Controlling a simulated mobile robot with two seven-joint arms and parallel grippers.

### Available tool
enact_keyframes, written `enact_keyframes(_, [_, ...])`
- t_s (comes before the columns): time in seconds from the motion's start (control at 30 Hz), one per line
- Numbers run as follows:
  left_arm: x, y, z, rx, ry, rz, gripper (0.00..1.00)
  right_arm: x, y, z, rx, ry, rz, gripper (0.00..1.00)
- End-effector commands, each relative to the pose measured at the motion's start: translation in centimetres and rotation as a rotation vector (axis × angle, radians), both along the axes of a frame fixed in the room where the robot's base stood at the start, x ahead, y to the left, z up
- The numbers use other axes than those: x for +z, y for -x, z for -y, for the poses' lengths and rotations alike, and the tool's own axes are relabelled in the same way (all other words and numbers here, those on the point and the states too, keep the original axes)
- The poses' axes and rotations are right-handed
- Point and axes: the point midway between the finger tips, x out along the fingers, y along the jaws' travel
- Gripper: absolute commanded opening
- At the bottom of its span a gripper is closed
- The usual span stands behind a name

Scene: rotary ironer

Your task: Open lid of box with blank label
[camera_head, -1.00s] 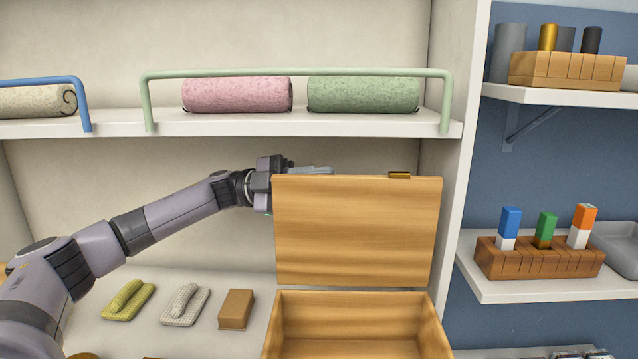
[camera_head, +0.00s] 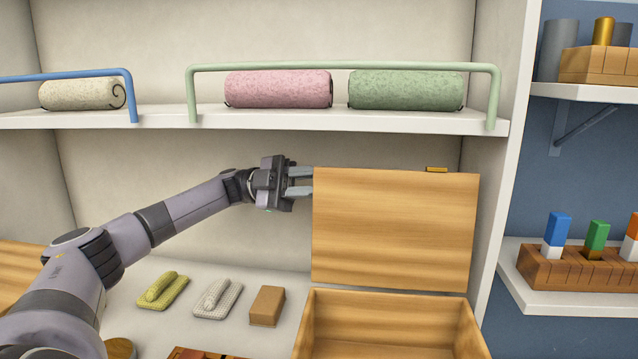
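The wooden box (camera_head: 465,338) stands on the lower surface at the bottom right of centre. Its lid (camera_head: 395,230) stands upright at the back, open, with a small brass-coloured piece (camera_head: 436,169) on its top edge. The inside of the box that shows looks empty. No label is visible from here. My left gripper (camera_head: 303,181) is beside the lid's upper left corner, its two fingers apart with nothing seen between them. The fingertips are close to the lid edge; I cannot tell if they touch. My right gripper is not in view.
A shelf (camera_head: 150,119) with a green rail (camera_head: 340,67) and rolled cloths is above my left gripper. A yellow pad (camera_head: 162,291), a white pad (camera_head: 216,299) and a brown block (camera_head: 267,306) lie left of the box. A wall panel (camera_head: 505,150) stands to the right.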

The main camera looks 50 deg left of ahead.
Motion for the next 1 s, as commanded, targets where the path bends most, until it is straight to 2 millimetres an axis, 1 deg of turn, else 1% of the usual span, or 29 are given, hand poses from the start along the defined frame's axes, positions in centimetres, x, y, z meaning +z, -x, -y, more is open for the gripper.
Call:
enact_keyframes(0.03, [-0.4, 0.2, -0.4, 0.0, -0.003, -0.003, 0.22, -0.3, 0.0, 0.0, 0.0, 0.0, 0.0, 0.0])
enact_keyframes(0.27, [-0.7, 0.8, -1.8, 0.0, -0.002, -0.002, 0.22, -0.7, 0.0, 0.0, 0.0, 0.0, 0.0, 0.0])
enact_keyframes(0.67, [-1.4, 1.8, -4.3, 0.002, -0.001, -0.001, 0.22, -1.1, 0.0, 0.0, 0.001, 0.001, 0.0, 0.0])
enact_keyframes(1.0, [-1.8, 2.7, -6.3, 0.001, 0.0, 0.0, 0.22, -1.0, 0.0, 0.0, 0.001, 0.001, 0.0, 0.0])
